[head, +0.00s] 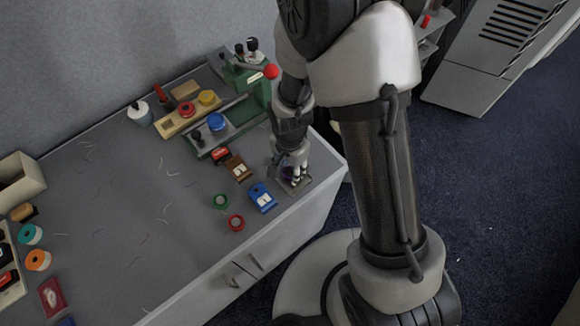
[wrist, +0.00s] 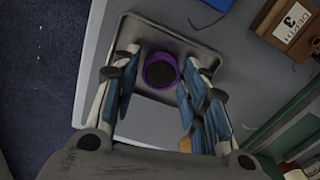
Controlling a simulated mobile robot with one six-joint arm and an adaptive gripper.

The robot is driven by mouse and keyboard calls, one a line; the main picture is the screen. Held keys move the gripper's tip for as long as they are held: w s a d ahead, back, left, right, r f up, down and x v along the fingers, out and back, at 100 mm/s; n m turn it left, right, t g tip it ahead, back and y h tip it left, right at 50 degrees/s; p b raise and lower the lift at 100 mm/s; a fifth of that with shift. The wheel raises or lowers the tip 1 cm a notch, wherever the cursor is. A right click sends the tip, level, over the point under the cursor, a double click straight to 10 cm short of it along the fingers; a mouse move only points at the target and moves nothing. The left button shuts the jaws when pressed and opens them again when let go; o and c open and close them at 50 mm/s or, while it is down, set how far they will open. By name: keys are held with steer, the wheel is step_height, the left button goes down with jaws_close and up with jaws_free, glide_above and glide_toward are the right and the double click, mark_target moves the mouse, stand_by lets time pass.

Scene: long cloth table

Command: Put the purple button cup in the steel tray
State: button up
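The purple button cup (wrist: 160,71) is a round purple ring with a dark inside. In the wrist view it sits within the steel tray (wrist: 165,22), a grey square tray with a raised rim. My gripper (wrist: 168,60) is over the tray with its fingers spread on both sides of the cup. Gaps show between the fingers and the cup, so it is not gripped. In the head view my gripper (head: 291,170) is low over the steel tray (head: 302,186) at the table's right corner and mostly hides the cup.
A brown depth block (head: 238,168) and a blue block (head: 262,198) lie left of the tray, with green (head: 220,202) and red (head: 236,223) rings nearby. A green machine (head: 250,82) stands behind. The table's middle (head: 140,200) is mostly clear apart from thin scraps.

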steer(key=shift+o, duration=0.9)
step_height(320, 180, up, 13)
steer(key=p, duration=0.5)
step_height(320, 180, up, 7)
steer(key=n+t, duration=0.1)
steer(key=n, duration=0.1)
glide_above(290, 171)
steer(key=d, duration=0.3)
steer(key=s+d+r+n+t, duration=0.1)
steer(key=s+d+r+n, duration=0.2)
steer(key=s+r, duration=0.4)
steer(key=s+d+r+n+t, duration=0.2)
steer(key=s+d+r+n, duration=0.2)
steer(key=r, duration=0.5)
steer(key=s, duration=0.2)
steer(key=shift+s+d+t, duration=0.3)
steer(key=shift+s+d, duration=0.05)
steer(key=shift+s, duration=0.05)
steer(key=shift+r, duration=0.15)
steer(key=shift+c, duration=0.3)
